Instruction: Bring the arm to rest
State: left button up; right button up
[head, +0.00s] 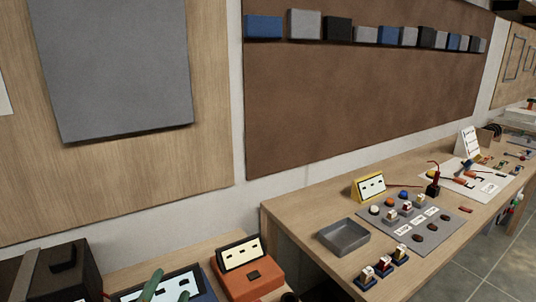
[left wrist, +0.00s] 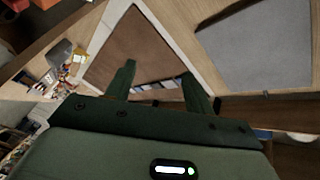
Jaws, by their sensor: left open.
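My left gripper (head: 169,284) shows at the bottom edge of the head view as green fingertips, in front of a dark blue-framed panel (head: 205,290). In the left wrist view the left gripper (left wrist: 158,70) has its two green fingers well apart with nothing between them. Behind the fingers in that tilted view lies the brown wall board (left wrist: 125,45). The rest of the left arm is hidden below the head view. My right gripper shows in neither view.
An orange box with a display (head: 250,275) and a dark case (head: 45,275) stand near the left gripper. A wooden bench (head: 300,235) at right holds a grey tray (head: 343,237), a grey mat with small items (head: 432,238) and a yellow-framed sign (head: 369,186). Floor shows at lower right.

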pick_arm(q)
jog(key=s+a+f+n+g+y, duration=0.2)
jog(key=s+a+f+g+y, duration=0.1)
jog(key=s+a+f+g, duration=0.45)
jog(key=s+a+f+n+g+y, duration=0.2)
jog(key=s+a+f+g, duration=0.2)
jog(key=s+f, duration=0.5)
jog(key=s+d+f+g+h, duration=0.1)
jog(key=s+d+f+h, duration=0.15)
jog(key=f, duration=0.95)
jog(key=s+d+f+g+h, duration=0.1)
jog(key=s+d+f+g, duration=0.15)
jog(key=f, duration=1.05)
jog(key=s+f+n+g+h, duration=0.1)
jog(key=s+f+n+g, duration=0.1)
jog(key=s+f, duration=1.3)
jog(key=s+n, duration=0.1)
jog(key=s, duration=0.4)
jog(key=shift+a+f, duration=0.25)
jog(key=shift+f, duration=0.1)
